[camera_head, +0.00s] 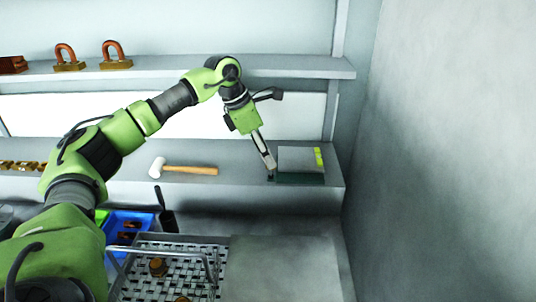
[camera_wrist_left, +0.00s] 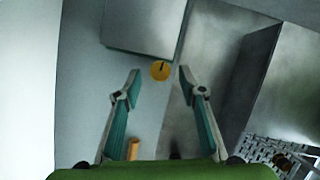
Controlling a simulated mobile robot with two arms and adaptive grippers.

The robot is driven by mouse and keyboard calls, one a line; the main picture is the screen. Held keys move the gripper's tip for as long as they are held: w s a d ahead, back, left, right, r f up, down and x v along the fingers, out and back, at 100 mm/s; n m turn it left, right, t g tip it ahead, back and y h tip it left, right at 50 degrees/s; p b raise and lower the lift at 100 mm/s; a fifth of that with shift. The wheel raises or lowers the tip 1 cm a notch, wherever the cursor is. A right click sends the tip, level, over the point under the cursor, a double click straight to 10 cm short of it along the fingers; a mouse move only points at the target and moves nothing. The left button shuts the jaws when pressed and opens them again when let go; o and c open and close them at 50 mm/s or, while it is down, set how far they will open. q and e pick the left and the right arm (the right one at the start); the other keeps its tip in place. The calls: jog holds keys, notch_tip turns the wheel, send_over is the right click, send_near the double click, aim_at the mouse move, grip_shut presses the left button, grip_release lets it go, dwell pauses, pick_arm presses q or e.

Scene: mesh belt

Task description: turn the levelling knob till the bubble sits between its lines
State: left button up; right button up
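A grey block-shaped device (camera_head: 298,158) with a dark green front edge stands on the lower ledge, near its right end. A yellow-green strip (camera_head: 319,156), perhaps the level vial, is on its right side; no bubble or lines can be made out. In the left wrist view the grey block (camera_wrist_left: 145,25) shows at the top, with a round yellow knob (camera_wrist_left: 160,71) bearing a dark mark at its lower edge. My left gripper (camera_wrist_left: 159,72) is open, its fingertips on either side of the knob in the picture, apart from it. In the head view my left gripper (camera_head: 269,166) points down at the device's left side.
A white-headed mallet (camera_head: 190,170) lies on the ledge left of the gripper. Copper-shackled padlocks (camera_head: 112,56) stand on the upper shelf. Below are a blue bin (camera_head: 128,224) and a mesh belt (camera_head: 150,280) with brown pieces. A wall (camera_head: 450,150) closes off the right.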

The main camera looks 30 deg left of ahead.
pick_arm(q)
jog(key=shift+x, duration=0.9)
grip_shut()
jog(key=shift+n, duration=0.4)
jog(key=n+t+y+b, duration=0.1)
jog(key=n, duration=0.2)
jog(key=shift+s+d+b, duration=0.1)
jog(key=shift+d+b, duration=0.05)
jog(key=shift+b, duration=0.15)
jog(key=shift+d+r+n+y+b, duration=0.1)
jog(key=shift+n+y+b, duration=0.55)
jog(key=shift+n, duration=1.05)
grip_release()
